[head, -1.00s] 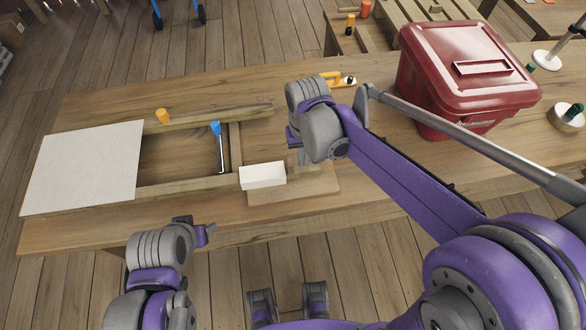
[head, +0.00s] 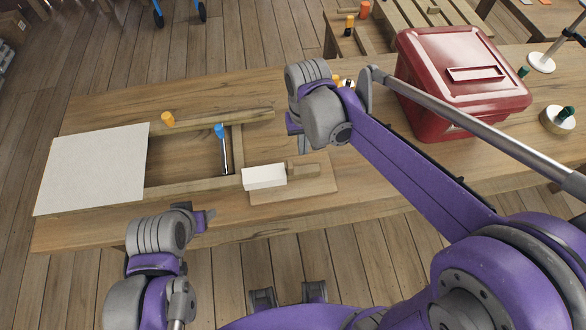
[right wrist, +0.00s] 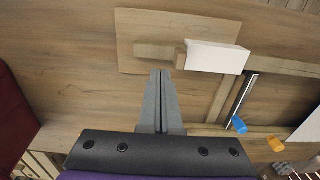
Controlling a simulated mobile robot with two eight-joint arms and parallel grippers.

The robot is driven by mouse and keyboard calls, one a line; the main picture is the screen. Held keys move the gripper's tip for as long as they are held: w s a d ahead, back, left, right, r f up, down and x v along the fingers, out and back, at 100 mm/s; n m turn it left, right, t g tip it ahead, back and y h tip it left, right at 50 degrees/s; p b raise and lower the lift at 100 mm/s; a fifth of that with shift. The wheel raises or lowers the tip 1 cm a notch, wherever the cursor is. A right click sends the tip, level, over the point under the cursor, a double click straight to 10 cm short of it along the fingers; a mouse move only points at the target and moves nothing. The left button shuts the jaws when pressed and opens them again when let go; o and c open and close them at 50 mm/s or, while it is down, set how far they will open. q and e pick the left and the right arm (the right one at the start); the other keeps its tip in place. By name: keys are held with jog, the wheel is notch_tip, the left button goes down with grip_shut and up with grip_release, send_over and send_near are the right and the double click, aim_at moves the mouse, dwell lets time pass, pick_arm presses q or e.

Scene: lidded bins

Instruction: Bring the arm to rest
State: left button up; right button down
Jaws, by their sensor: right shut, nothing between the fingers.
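My right gripper (head: 303,143) hangs over the workbench, mostly hidden behind its own wrist in the head view. In the right wrist view its two fingers (right wrist: 161,75) are together with nothing between them. The tips appear near a white block (head: 264,177) with a wooden piece (head: 303,171) at its end, apart from it as far as I can tell. My left gripper (head: 205,217) is at the bench's front edge, small and partly hidden, so its opening is unclear.
A red lidded bin (head: 462,80) stands on the bench at the right. The white block is on a thin wooden board (head: 290,191). A pale panel (head: 95,170) partly covers a recess holding a blue-handled tool (head: 222,145). An orange object (head: 168,119) stands behind it.

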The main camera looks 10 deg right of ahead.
jog(key=shift+s, duration=0.1)
dwell(0.3)
jog(key=s+d+f+t, duration=0.1)
jog(key=s+d+t, duration=0.1)
jog(key=s+d, duration=0.2)
jog(key=s+d+f+t, duration=0.1)
jog(key=s+d+t, duration=0.2)
jog(key=s, duration=0.6)
jog(key=shift+s+d, duration=0.25)
jog(key=shift+d, duration=0.8)
dwell(0.8)
